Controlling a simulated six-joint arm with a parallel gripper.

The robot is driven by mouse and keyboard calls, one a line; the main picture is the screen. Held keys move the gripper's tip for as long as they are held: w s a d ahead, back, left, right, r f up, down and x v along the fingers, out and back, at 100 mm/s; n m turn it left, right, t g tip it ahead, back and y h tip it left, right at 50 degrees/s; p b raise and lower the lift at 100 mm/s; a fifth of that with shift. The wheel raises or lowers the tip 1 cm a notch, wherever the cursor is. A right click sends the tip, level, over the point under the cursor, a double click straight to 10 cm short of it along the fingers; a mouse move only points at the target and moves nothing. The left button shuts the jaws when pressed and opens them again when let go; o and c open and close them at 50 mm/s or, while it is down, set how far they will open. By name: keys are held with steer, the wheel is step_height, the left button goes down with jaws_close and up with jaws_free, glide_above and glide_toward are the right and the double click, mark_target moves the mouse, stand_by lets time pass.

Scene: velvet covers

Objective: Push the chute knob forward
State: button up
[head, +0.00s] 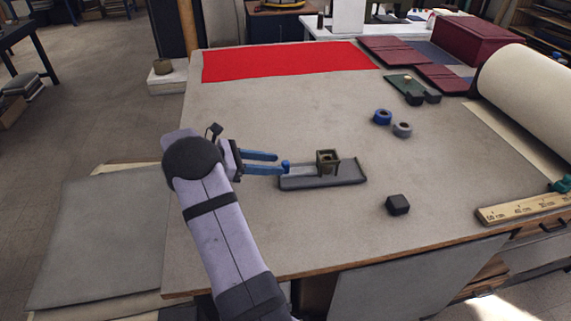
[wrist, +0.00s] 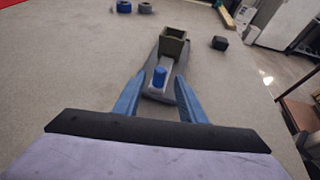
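The chute is a grey tray-like base (head: 345,177) lying on the table, with a square olive-brown open-topped box (head: 328,160) standing on it; the box also shows in the wrist view (wrist: 174,42). The knob is a small blue cylinder (head: 285,166) at the chute's left end in the head view; it stands upright in the wrist view (wrist: 159,77). My gripper (head: 278,163) has blue fingers and is open. In the wrist view its fingertips (wrist: 160,80) lie on either side of the knob, with gaps visible. Whether either finger touches it, I cannot tell.
A dark block (head: 398,204) sits right of the chute. A blue tape roll (head: 382,117) and a grey one (head: 402,129) lie behind it. A red cloth (head: 285,61) covers the back edge. A yellow ruler (head: 525,207) and large cream roll (head: 525,95) are at right.

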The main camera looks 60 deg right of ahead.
mark_target(286, 165)
steer(key=shift+p+x, duration=0.6)
steer(key=shift+x, duration=1.95)
